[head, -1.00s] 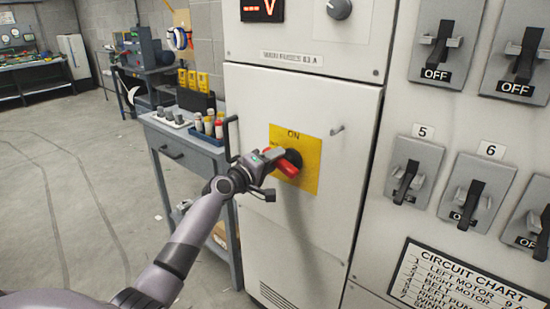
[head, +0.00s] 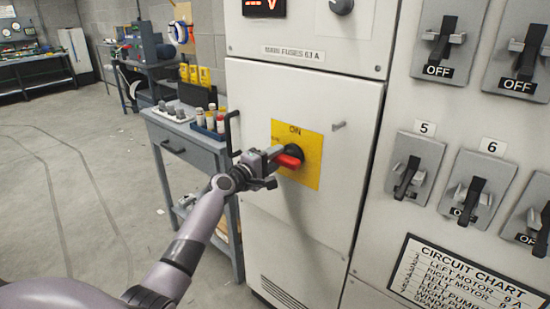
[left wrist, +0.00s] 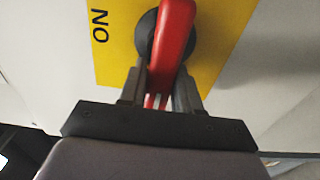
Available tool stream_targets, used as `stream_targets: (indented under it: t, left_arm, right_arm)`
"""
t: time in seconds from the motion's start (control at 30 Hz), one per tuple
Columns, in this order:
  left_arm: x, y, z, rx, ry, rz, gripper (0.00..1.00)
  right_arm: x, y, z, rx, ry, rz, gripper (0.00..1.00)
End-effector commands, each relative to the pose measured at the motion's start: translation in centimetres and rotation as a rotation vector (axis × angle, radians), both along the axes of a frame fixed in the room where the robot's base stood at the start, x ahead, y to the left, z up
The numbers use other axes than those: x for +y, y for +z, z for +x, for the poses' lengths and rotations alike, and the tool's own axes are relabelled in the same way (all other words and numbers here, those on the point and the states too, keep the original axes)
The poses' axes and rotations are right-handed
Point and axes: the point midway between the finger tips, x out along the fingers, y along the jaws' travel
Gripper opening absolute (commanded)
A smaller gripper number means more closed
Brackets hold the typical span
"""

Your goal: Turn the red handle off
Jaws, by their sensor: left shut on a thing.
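The red handle (head: 289,160) sits on a black round hub (head: 295,152) in a yellow plate (head: 309,175) marked ON at its top. The handle points left from the hub, roughly level. My left gripper (head: 273,156) comes from the left and is shut on the handle's outer end. In the left wrist view the red handle (left wrist: 176,32) runs down from the hub in between the two grey fingers (left wrist: 158,92). The ON lettering lies sideways at the left there. The handle's outer tip is partly hidden by the fingers. My right gripper is out of view.
The cabinet door (head: 300,228) has a black pull (head: 231,133) at its left edge and a small latch (head: 338,126). A workbench (head: 185,142) with bottles stands to the left. Black switches (head: 407,177) line the right panel. The floor at left is open.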

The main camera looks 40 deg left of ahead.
Motion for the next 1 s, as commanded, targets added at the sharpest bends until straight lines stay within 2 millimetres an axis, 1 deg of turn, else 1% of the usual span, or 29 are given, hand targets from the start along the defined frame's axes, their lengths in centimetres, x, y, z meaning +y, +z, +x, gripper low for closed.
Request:
stream_targets:
  t: [0.13, 0.17, 0.2, 0.23, 0.5, 0.63, 0.77, 1.0]
  left_arm:
    - [0.0, 0.0, 0.0, 0.000, -0.001, -0.012, 0.00]
    - [0.0, 0.0, 0.0, 0.000, -0.001, -0.012, 0.36]
    - [0.0, 0.0, 0.0, 0.000, -0.001, -0.012, 0.49]
    - [0.0, 0.0, 0.0, 0.000, -0.001, -0.011, 0.53]
    - [0.0, 0.0, 0.0, -0.001, 0.000, -0.006, 0.53]
    - [0.1, -0.1, -0.6, 0.001, 0.000, -0.004, 0.53]
    - [0.1, 0.0, -1.9, 0.001, 0.000, -0.004, 0.53]
    - [0.4, -0.1, -5.0, 0.001, 0.000, -0.005, 0.53]
  right_arm:
    - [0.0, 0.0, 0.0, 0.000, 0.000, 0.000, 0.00]
    - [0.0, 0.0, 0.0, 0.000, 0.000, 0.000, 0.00]
    - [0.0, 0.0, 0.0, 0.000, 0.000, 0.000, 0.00]
    - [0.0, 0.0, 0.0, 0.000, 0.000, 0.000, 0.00]
    - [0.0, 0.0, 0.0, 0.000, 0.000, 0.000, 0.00]
    - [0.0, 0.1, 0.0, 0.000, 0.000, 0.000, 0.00]
    - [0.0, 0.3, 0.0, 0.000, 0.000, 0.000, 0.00]
    - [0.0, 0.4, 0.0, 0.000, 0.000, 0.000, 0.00]
